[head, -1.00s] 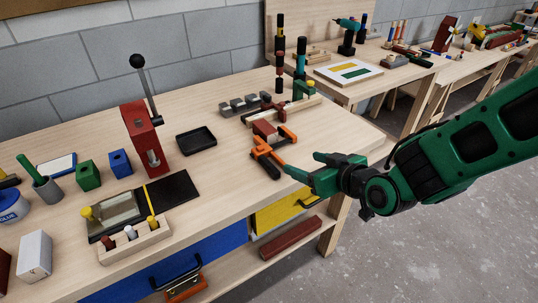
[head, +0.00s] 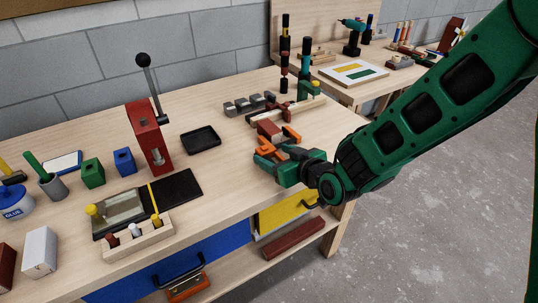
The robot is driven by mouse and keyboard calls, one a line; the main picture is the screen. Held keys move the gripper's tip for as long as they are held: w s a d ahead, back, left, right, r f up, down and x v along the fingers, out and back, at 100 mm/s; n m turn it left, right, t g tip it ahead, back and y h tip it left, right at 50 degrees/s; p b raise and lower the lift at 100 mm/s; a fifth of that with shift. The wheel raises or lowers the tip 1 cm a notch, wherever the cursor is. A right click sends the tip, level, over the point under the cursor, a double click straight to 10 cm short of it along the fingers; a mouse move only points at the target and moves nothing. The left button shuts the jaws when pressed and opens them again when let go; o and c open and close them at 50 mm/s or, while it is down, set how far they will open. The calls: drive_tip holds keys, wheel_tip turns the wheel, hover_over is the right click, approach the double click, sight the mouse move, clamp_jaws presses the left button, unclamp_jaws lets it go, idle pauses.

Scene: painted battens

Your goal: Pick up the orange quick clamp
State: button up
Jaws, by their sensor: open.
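The orange quick clamp (head: 267,148) lies on the workbench near its right front edge. Its orange parts show in the head view, and my gripper hides part of its near side. My green gripper (head: 272,158) is open at the clamp's near side, with its fingers overlapping the clamp in the picture. I cannot tell whether the fingers touch it or are around it.
A dark red block (head: 269,129) is just behind the clamp. A black tray (head: 201,139) and a red lever press (head: 147,136) stand left. Bare bench (head: 228,180) lies left of my gripper.

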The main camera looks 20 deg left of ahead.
drive_tip(key=shift+x, duration=0.95)
drive_tip(key=c, duration=1.3)
